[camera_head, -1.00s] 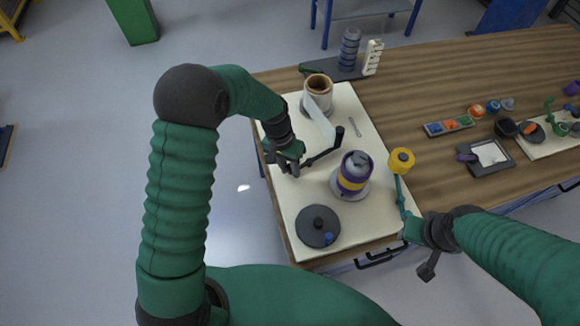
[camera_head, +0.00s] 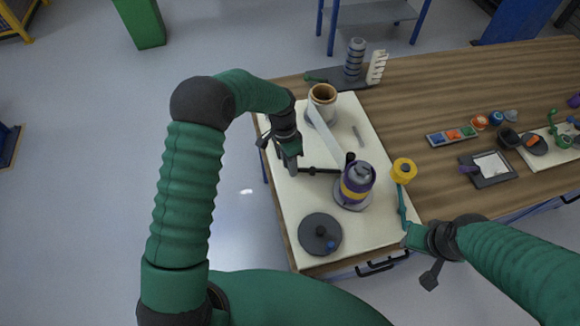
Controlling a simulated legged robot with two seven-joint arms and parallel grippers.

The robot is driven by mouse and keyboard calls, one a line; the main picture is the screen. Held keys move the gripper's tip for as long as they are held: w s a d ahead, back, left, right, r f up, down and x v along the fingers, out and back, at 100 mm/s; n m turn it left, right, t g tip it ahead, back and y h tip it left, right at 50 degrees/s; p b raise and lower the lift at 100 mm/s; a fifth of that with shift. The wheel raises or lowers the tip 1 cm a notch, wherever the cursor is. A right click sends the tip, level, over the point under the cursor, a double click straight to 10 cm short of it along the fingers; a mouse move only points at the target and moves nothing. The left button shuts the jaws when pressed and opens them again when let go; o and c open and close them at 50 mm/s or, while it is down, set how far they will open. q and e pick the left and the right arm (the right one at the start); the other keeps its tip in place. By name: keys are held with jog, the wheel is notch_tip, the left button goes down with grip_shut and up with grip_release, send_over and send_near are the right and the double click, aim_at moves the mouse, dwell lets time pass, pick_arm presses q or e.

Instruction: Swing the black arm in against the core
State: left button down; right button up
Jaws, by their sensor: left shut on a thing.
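The black arm (camera_head: 322,171) is a thin bar on the cream board, with an upright black post (camera_head: 350,158) at its right end. My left gripper (camera_head: 291,168) is shut on the bar's left end. The core (camera_head: 357,184), a purple and yellow cylinder with a grey top, stands upright on a grey disc. The post is close beside the core's upper left; I cannot tell whether they touch. A pale film strip (camera_head: 325,133) runs from a brown roll (camera_head: 322,98) to the post. My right gripper (camera_head: 423,243) is by the board's lower right corner; its jaws are unclear.
A teal stick with a yellow roller (camera_head: 403,170) is right of the core, its lower end near my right gripper. A dark round disc with a knob (camera_head: 320,234) lies at the board's front. Small trays and parts (camera_head: 487,168) lie on the wooden table (camera_head: 450,95) to the right.

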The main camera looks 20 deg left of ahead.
pick_arm(q)
jog(key=shift+w+r+m, duration=0.15)
jog(key=shift+w+m, duration=0.15)
jog(key=shift+m, duration=0.2)
jog(key=c, duration=1.1)
grip_release()
jog(key=shift+c, duration=0.2)
notch_tip(320, 180, up, 16)
jog(key=w+a, duration=0.2)
jog(key=shift+w+b, duration=0.2)
jog(key=shift+b, duration=0.1)
jog(key=shift+a, duration=0.1)
jog(key=s+f+n+t, duration=0.2)
jog(key=s+n, duration=0.2)
jog(key=s, duration=0.6)
jog(key=s+f+n+t+y, duration=0.1)
jog(key=s+n, duration=0.4)
jog(key=s, duration=0.5)
notch_tip(320, 180, down, 2)
jog(key=shift+s+f+t+y, duration=0.1)
jog(key=shift+s+t+y, duration=0.25)
jog(key=shift+t, duration=0.15)
